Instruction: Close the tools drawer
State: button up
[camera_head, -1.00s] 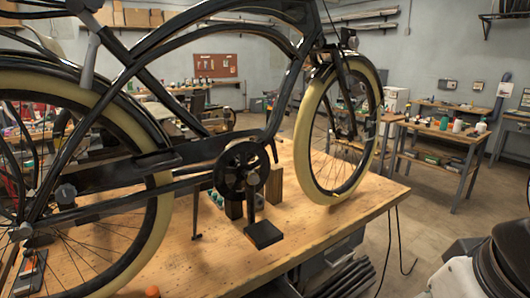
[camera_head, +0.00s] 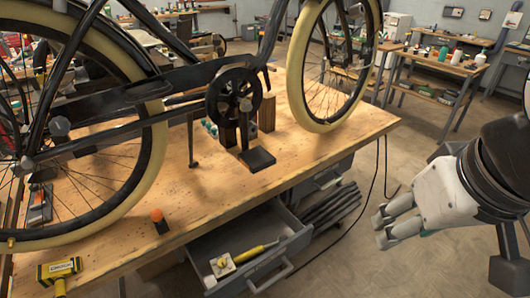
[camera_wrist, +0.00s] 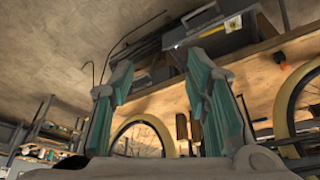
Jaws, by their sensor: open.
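The tools drawer (camera_head: 213,243) is pulled out from under the front edge of the wooden workbench. It is grey with a bar handle (camera_head: 270,277). Inside lie a yellow-handled tool (camera_head: 250,254) and a pale block with yellow (camera_head: 222,266). My gripper (camera_head: 385,227) is to the right of the drawer, clear of it and over the floor side. In the wrist view my gripper (camera_wrist: 160,82) has its two green-padded fingers spread, with nothing between them. The grey drawer (camera_wrist: 240,38) shows there near the top, beyond the right finger.
A bicycle stands on the workbench (camera_head: 215,190). A shut drawer (camera_head: 325,178) is under the bench to the right, with dark bars (camera_head: 328,207) below it.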

aim_at(262, 225)
jog(key=i+j, duration=0.4)
jog(key=i+j+u, duration=0.1)
jog(key=u, duration=1.65)
jog(key=i+l, duration=0.05)
jog(key=l, duration=0.05)
